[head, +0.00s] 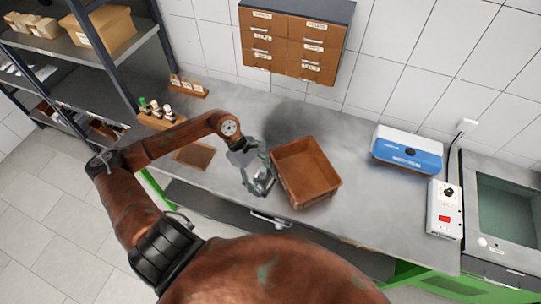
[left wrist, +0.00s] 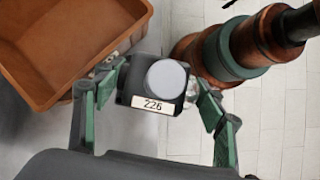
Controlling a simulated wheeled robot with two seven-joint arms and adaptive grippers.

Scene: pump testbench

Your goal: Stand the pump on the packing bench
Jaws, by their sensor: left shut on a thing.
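My left gripper (head: 262,182) is at the front edge of the grey bench (head: 370,205), just left of an orange-brown bin. In the left wrist view, the fingers (left wrist: 157,105) are shut on the pump (left wrist: 150,100), a dark body with a round pale top and a label reading 226. In the head view the pump is mostly hidden by the gripper. I cannot tell whether it touches the bench. My right gripper is not in view.
The empty open bin (head: 308,172) stands close to the right of the gripper. A small brown tray (head: 195,156) and a rack of small bottles (head: 160,117) are to the left. A blue-white device (head: 407,149) and a control box (head: 443,208) are to the right. Bench between bin and device is clear.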

